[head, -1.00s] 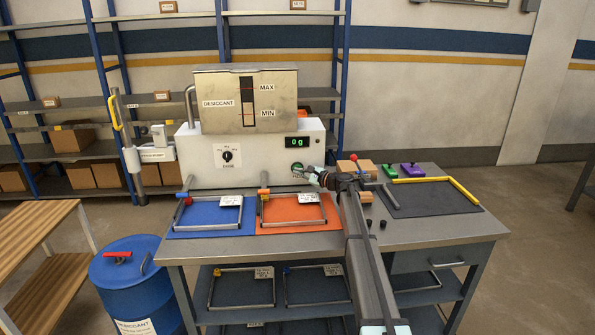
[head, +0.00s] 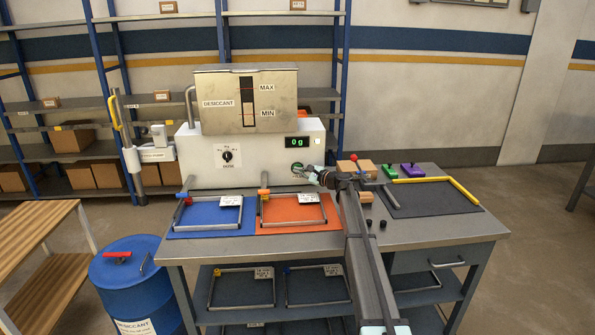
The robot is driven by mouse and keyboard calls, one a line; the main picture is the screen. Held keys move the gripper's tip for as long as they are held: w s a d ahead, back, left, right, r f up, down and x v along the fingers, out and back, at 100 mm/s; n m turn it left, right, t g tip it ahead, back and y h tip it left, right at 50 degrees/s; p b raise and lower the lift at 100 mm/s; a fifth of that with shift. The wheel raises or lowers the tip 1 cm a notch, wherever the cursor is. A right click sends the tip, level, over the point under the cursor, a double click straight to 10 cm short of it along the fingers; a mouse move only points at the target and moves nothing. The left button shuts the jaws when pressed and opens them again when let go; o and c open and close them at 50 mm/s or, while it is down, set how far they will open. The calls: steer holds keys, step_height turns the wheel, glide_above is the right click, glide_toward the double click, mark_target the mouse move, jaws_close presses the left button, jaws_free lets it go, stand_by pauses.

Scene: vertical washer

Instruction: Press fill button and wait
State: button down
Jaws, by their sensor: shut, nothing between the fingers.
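The desiccant dispenser (head: 200,155) is a white box with a metal hopper (head: 222,115) on top, marked DESICCANT, MAX and MIN. The round fill button (head: 297,167) is low on the right of the front face, partly hidden by my gripper. My gripper (head: 309,173) is shut and empty, its tip at the button's lower right. I cannot tell whether it touches or presses the button. A dose dial (head: 227,156) is on the left of the same face.
A blue mat (head: 205,228) and an orange mat (head: 290,222) with wire frames lie before the dispenser. Right of my arm are a dark mat (head: 425,203) with a yellow bar, and small green and purple parts. A blue drum (head: 130,290) stands left of the bench.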

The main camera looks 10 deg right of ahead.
steer(key=shift+s, duration=0.95)
steer(key=shift+s+a+b, duration=0.15)
steer(key=shift+s+b, duration=0.25)
steer(key=shift+s, duration=2.1)
steer(key=shift+f, duration=0.1)
